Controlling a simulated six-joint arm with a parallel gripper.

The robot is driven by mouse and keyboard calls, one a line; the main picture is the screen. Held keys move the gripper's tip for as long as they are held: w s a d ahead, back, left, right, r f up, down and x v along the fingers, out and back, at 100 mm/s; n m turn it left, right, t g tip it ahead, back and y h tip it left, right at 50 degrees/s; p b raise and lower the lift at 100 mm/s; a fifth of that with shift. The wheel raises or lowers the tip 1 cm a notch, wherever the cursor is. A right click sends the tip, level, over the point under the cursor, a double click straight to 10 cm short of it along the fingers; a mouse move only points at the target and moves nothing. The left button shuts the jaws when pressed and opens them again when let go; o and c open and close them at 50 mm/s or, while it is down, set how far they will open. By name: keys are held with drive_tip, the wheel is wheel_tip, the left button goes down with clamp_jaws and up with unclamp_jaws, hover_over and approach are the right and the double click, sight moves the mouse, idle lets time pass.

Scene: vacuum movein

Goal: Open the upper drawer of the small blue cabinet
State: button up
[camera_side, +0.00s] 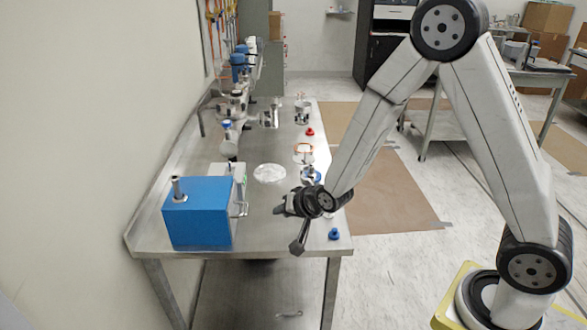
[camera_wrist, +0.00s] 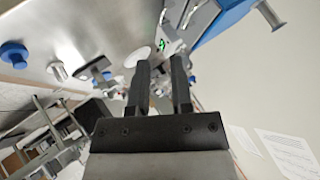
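The small blue cabinet (camera_side: 198,215) stands at the near left of the metal table in the side view, its front facing right towards my gripper. A metal handle (camera_side: 240,210) sticks out from that front; the drawer fronts are seen edge-on, so I cannot make out their seams. Part of the blue cabinet (camera_wrist: 228,12) also shows at the top right of the wrist view. My gripper (camera_side: 279,210) is to the right of the handle, apart from it and above the table. In the wrist view its two black fingers (camera_wrist: 160,65) are parted with nothing between them.
A metal post (camera_side: 176,187) stands on the cabinet top. A grey device with a green display (camera_side: 240,179) is just behind the cabinet. A white round dish (camera_side: 270,173) lies farther back. A blue knob (camera_side: 334,234) is near the table's right edge. Bare table (camera_side: 265,235) lies between gripper and cabinet.

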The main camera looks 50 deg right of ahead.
sight(242, 209)
drive_tip(key=w+a+f+m+t, duration=0.2)
drive_tip(key=w+f+m+t, duration=0.3)
drive_tip(key=m, duration=0.3)
drive_tip(key=shift+w+a+f+t, duration=0.15)
drive_tip(key=shift+w+f+t, duration=0.1)
drive_tip(key=shift+w+t, duration=0.45)
drive_tip(key=shift+w+f, duration=0.2)
drive_tip(key=shift+w, duration=1.05)
drive_tip(key=shift+w+f, duration=0.2)
drive_tip(key=shift+w, duration=1.05)
drive_tip(key=shift+w+f, duration=0.2)
drive_tip(key=shift+w, duration=1.05)
clamp_jaws()
